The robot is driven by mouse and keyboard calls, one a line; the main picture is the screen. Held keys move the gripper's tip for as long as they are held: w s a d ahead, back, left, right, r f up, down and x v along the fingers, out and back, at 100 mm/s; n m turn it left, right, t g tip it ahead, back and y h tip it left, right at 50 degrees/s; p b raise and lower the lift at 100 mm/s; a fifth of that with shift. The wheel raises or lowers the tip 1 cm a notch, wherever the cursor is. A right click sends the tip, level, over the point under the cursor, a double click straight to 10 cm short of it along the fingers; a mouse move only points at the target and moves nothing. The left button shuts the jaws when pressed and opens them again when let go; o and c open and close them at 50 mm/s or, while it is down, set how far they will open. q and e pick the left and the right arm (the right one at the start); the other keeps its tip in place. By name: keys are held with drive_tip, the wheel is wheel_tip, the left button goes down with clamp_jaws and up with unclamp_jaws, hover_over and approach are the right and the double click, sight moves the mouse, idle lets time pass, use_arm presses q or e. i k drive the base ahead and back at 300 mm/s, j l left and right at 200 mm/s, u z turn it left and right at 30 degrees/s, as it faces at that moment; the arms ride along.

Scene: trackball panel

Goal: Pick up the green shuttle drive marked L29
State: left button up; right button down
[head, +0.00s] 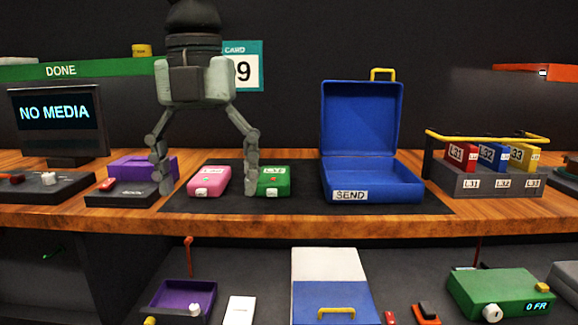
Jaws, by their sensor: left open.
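A green drive (274,181) lies on the dark mat on the wooden counter; its small label is too blurred to read surely. A pink drive (210,181) lies to its left. My left gripper (206,189) hangs from above with fingers spread wide, open and empty. In the picture its fingers straddle the pink drive, and its right finger covers the left edge of the green drive. I cannot tell whether it touches either. My right gripper is not in view.
An open blue case (372,180) marked SEND stands right of the green drive. A grey rack (485,181) holds red, blue and yellow drives. A purple box (128,167) and a NO MEDIA screen (56,113) stand left. Bare dark mat (306,201) shows between drive and case.

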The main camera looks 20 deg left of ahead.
sight(270, 177)
drive_tip(key=i, duration=0.9)
